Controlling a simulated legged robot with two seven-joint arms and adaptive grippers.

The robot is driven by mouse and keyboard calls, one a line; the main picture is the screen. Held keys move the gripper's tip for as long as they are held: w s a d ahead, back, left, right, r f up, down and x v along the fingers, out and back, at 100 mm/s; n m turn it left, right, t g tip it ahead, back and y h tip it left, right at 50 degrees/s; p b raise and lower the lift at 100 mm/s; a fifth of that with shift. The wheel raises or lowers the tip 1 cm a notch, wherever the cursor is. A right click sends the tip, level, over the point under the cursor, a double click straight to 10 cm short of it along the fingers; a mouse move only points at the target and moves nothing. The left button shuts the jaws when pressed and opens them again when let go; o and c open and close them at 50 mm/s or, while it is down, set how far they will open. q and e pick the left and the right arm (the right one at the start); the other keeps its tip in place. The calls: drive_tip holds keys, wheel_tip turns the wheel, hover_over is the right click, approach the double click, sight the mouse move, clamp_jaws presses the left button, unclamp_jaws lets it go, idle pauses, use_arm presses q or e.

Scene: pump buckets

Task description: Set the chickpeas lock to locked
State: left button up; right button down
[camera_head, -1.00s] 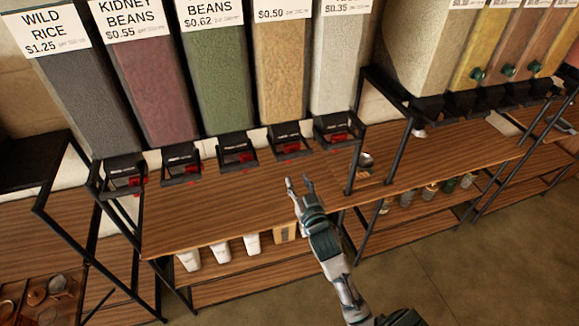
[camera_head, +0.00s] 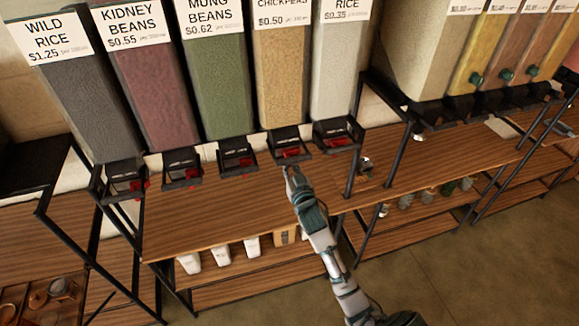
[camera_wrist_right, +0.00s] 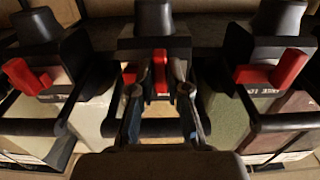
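The chickpeas bin (camera_head: 282,75) holds tan contents, and its black dispenser with a red lock (camera_head: 290,153) is at its foot. My right gripper (camera_head: 289,174) is just below and in front of that dispenser. In the right wrist view, the upright red lock lever (camera_wrist_right: 161,71) shows in the middle, between the two fingertips of my right gripper (camera_wrist_right: 160,93). The fingers are apart, one on each side of the lever. I cannot tell whether they touch it. My left gripper is not in view.
Neighbouring dispensers have their own red levers, left (camera_wrist_right: 28,77) and right (camera_wrist_right: 274,73) in the wrist view. Black bars run beside the middle dispenser. A wooden shelf (camera_head: 205,215) lies below, with white containers (camera_head: 220,252) underneath. The shelf top is mostly clear.

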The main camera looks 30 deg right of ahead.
drive_tip(key=shift+s+d+p, duration=0.25)
drive_tip(key=shift+d+p, duration=0.35)
drive_tip(key=shift+d, duration=0.6)
drive_tip(key=c, duration=1.2)
unclamp_jaws()
drive_tip(key=shift+o, duration=0.3)
drive_tip(key=shift+d, duration=0.1)
drive_tip(key=shift+s+d, duration=0.1)
drive_tip(key=v, duration=1.2)
